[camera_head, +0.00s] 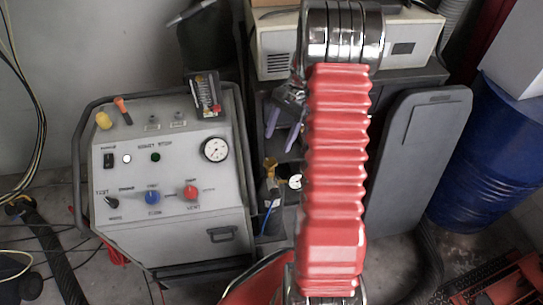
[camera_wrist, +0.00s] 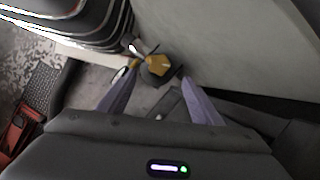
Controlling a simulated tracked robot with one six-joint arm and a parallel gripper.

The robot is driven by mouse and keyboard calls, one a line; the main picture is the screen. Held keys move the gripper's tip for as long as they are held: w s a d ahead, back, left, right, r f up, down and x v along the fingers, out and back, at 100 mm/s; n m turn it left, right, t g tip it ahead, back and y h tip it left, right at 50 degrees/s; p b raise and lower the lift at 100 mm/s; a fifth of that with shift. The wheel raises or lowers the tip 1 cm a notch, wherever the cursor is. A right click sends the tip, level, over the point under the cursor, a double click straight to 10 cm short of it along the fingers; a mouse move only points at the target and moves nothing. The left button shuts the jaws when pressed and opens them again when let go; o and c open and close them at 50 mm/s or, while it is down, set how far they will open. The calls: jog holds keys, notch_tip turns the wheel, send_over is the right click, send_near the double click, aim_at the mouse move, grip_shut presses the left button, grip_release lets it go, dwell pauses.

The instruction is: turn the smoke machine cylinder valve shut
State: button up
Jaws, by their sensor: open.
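The smoke machine (camera_head: 170,205) is a grey cabinet with a sloped control panel, at left in the head view. Beside its right side stands a small dark cylinder (camera_head: 268,190) with a brass valve (camera_head: 270,166) on top and a small white gauge to its right. My gripper (camera_head: 280,130) is open, with its two purple fingers pointing down above the valve. In the wrist view the brass valve (camera_wrist: 157,64) shows between and just beyond the fingertips of my gripper (camera_wrist: 161,74). I cannot tell whether a finger touches it.
A grey cabinet panel (camera_head: 428,150) and a blue drum (camera_head: 490,155) stand to the right. A beige device (camera_head: 412,38) sits on the dark shelf behind my arm. The gap around the cylinder is narrow. Cables and hoses lie on the floor at left.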

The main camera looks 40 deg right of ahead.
aim_at(271, 161)
jog(key=x, duration=0.8)
jog(key=shift+f, duration=0.1)
